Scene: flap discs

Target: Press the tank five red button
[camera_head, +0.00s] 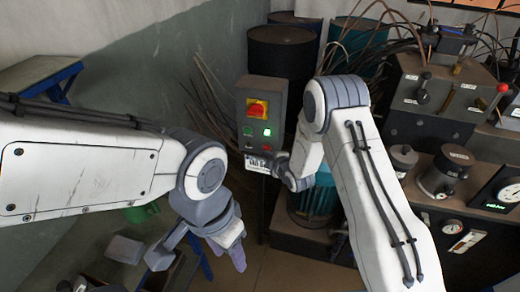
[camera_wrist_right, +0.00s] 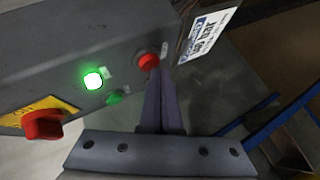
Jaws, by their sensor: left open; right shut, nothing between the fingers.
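A grey control box (camera_head: 244,100) stands at the middle of the head view, with a white label (camera_head: 257,165) at its lower edge. In the right wrist view a round red button (camera_wrist_right: 148,61) sits on the box face near the label (camera_wrist_right: 207,33), whose text I cannot read surely. My right gripper (camera_wrist_right: 158,72) is shut and empty. Its fingertips are right at the red button and overlap its lower edge; I cannot tell whether they touch. In the head view my right gripper (camera_head: 272,163) is at the box's lower part. My left gripper (camera_head: 200,262) is open and empty, low on the left.
The box also carries a lit green lamp (camera_wrist_right: 93,80), a dark green button (camera_wrist_right: 115,97) and a red rotary knob (camera_wrist_right: 42,124) on a yellow plate. Dark barrels (camera_head: 282,48) and cables stand behind. A machine with gauges (camera_head: 497,195) is on the right.

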